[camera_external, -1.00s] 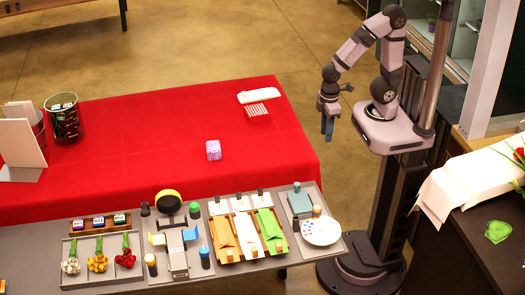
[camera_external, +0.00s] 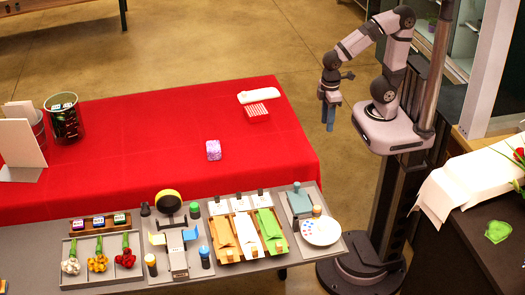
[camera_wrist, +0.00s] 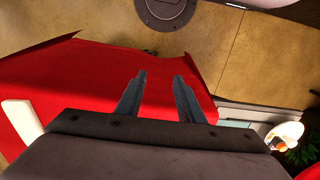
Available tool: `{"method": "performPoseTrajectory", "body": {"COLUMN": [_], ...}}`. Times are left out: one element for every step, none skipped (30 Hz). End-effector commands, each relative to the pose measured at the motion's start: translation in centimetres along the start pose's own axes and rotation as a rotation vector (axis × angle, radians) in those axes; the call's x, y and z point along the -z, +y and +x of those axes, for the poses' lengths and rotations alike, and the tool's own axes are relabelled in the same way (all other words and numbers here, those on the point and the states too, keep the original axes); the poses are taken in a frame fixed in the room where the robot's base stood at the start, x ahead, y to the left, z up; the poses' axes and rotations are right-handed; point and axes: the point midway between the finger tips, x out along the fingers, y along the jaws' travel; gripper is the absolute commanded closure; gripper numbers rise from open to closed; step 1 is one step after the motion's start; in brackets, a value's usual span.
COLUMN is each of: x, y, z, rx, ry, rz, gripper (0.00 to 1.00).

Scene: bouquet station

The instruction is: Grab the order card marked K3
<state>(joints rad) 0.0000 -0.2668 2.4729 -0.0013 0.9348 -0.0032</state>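Three small cards or blocks with coloured faces, purple (camera_external: 77,224), blue (camera_external: 98,221) and green (camera_external: 119,218), stand in a wooden rack at the table's front left. Three white cards with black clips (camera_external: 218,207) stand behind the orange, white and green wraps. Markings are too small to read, so I cannot tell which card is K3. My gripper (camera_external: 329,122) hangs in the air beyond the table's right edge, pointing down, far from all cards. In the wrist view its two fingers (camera_wrist: 160,84) are apart with nothing between them. No card is recognisable there.
A dark bin (camera_external: 64,120) and white panels (camera_external: 22,143) stand at the left. Trays with flowers, a stand and a round palette (camera_external: 320,231) fill the grey front strip.

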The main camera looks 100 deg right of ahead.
Motion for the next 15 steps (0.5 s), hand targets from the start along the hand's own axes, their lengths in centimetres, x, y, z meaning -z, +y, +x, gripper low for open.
{"method": "performPoseTrajectory", "body": {"x": [0.1,0.1,0.7,1.3,1.9,2.8,3.4,4.0,5.0,5.7,6.5,7.5,8.3,9.2,10.4], "y": [0.0,0.0,-0.7,-1.2,-1.8,-2.5,-3.1,-3.6,-4.5,-5.0,-5.7,-6.6,-7.3,-8.0,-9.1], "z": [-0.8,-1.3,-1.4,-1.4,-1.5,-1.6,-1.6,-1.7,-1.9,-1.9,-2.1,-2.2,-2.4,-2.5,-2.8], "rx": [0.000,0.000,0.018,0.034,0.049,0.069,0.083,0.098,0.118,0.132,0.148,0.168,0.185,0.200,0.221], "ry": [0.005,0.006,0.013,0.026,0.040,0.058,0.073,0.087,0.109,0.125,0.144,0.169,0.189,0.209,0.240], "rz": [0.000,0.000,-0.013,-0.022,-0.032,-0.043,-0.053,-0.060,-0.073,-0.080,-0.090,-0.101,-0.107,-0.116,-0.126], "gripper": [0.66,0.66,0.66,0.66,0.66,0.66,0.66,0.66,0.66,0.66,0.66,0.66,0.66,0.66,0.66]}}
